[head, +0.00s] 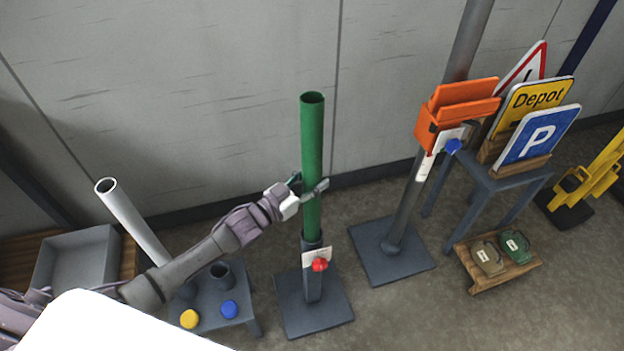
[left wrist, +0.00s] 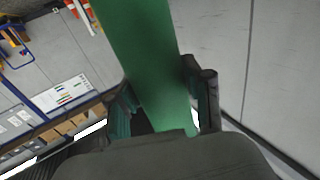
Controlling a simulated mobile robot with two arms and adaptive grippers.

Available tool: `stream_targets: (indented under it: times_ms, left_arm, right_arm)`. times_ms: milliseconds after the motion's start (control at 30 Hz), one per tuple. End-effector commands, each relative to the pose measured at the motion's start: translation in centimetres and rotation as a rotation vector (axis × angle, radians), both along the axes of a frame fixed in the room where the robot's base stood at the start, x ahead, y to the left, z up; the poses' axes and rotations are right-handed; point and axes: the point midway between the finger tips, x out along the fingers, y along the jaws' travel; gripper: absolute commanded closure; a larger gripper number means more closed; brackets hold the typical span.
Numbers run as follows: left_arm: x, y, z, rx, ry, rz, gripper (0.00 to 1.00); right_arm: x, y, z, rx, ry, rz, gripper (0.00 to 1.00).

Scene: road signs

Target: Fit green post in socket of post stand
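The green post (head: 312,140) is a hollow tube standing upright. Its lower end meets the socket of the dark grey post stand (head: 316,306) on the floor; how deep it sits inside is hidden. A white tag and a red knob (head: 320,265) are on the socket's front. My left gripper (head: 311,189) is around the post's lower half, above the socket. In the left wrist view the green post (left wrist: 155,70) runs between the two fingers (left wrist: 158,100), with their tips against its sides. My right gripper is not in view.
A low grey table with a leaning white tube (head: 130,218), a yellow cap (head: 189,319) and a blue cap (head: 229,309) is left of the stand. Another stand with a grey pole (head: 405,205) and orange holder is right. A sign table (head: 497,183) stands beyond. The wall is close behind.

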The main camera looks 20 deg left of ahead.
Motion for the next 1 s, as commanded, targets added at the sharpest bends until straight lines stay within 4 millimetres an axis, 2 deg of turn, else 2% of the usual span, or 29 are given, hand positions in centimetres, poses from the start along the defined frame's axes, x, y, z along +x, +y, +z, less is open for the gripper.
stream_targets:
  times_ms: [33,100,133,533,667,1000]
  left_arm:
    - [0.0,0.0,0.1,0.0,-0.001,0.0,0.38]
    - [0.0,0.0,0.0,0.0,0.0,0.0,0.26]
    - [0.0,0.0,0.0,0.0,0.001,0.0,0.23]
    - [-0.7,0.4,-0.4,0.003,0.007,0.002,0.23]
    - [-2.5,1.4,-0.4,0.005,0.009,0.001,0.23]
    - [-8.6,4.8,-0.3,0.002,0.006,0.0,0.23]
  right_arm:
    - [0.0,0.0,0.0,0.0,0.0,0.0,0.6]
    - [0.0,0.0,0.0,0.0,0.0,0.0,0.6]
    - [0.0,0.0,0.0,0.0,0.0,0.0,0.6]
    - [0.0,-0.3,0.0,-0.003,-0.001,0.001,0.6]
    - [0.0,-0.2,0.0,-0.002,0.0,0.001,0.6]
    - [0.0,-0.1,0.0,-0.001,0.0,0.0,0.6]
